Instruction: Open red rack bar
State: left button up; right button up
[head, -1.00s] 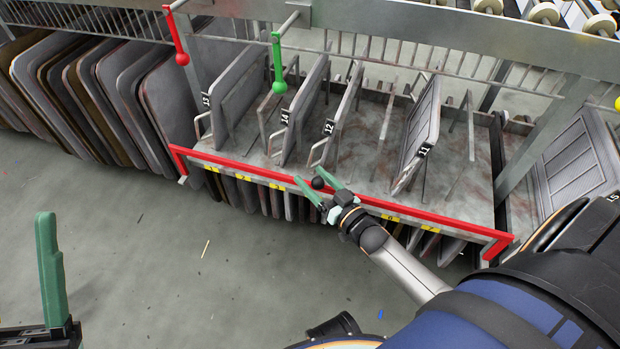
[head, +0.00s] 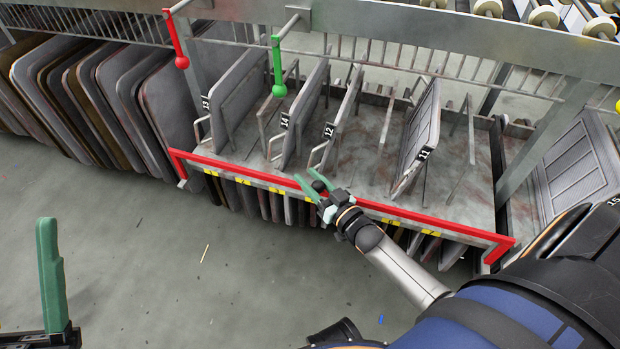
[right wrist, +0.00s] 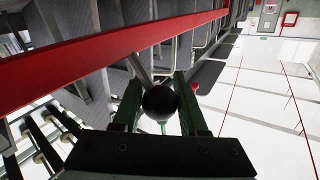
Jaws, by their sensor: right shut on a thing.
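The red rack bar (head: 400,210) runs along the front edge of the rack shelf, with its red end arms at left and right. It crosses the upper left of the right wrist view (right wrist: 100,58). A black ball knob (head: 319,186) sits at the bar's middle. My right gripper (head: 308,180) is shut on this knob, which shows between its green fingers in the right wrist view (right wrist: 160,102). The fingers hide parts of the knob in the head view. My left gripper (head: 50,270) shows one upright green finger at lower left, away from the rack.
Grey plates numbered 11 (head: 420,130) to 14 stand on the shelf behind the bar. A red-knobbed lever (head: 178,45) and a green-knobbed lever (head: 278,70) hang above. More plates (head: 110,90) stand at left. The floor (head: 180,270) in front is mostly clear.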

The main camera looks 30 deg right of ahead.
grip_shut()
pick_arm(q)
jog(key=shift+a+f, duration=0.1)
jog(key=shift+a, duration=0.05)
dwell(0.8)
